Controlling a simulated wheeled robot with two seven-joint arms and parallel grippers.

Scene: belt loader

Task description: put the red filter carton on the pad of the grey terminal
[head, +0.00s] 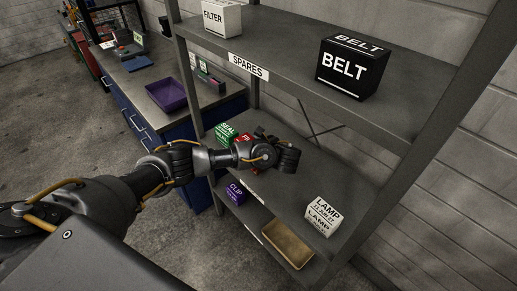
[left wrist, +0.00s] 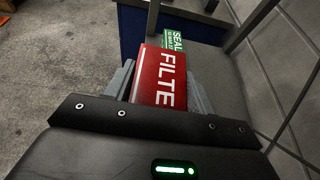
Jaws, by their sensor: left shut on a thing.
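The red filter carton (left wrist: 160,78) is between the two grey fingers of my left gripper (left wrist: 161,92) in the left wrist view, its white FILTER lettering facing the camera. The gripper is shut on it. In the head view only a small red part of the carton (head: 246,139) shows behind my left wrist, over the middle shelf and beside the green SEAL carton (head: 227,131). Whether it touches the shelf is hidden. I cannot surely pick out the grey terminal; a small device with a greenish face (head: 140,38) stands far back on the workbench. My right gripper is not in view.
The upper shelf (head: 290,50) holds a white FILTER box (head: 222,18) and a black BELT box (head: 352,67). A white LAMP box (head: 322,216) stands at the middle shelf's right. Below are a purple CLIP box (head: 236,192) and tan tray (head: 287,245). A purple tray (head: 167,95) sits on the workbench.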

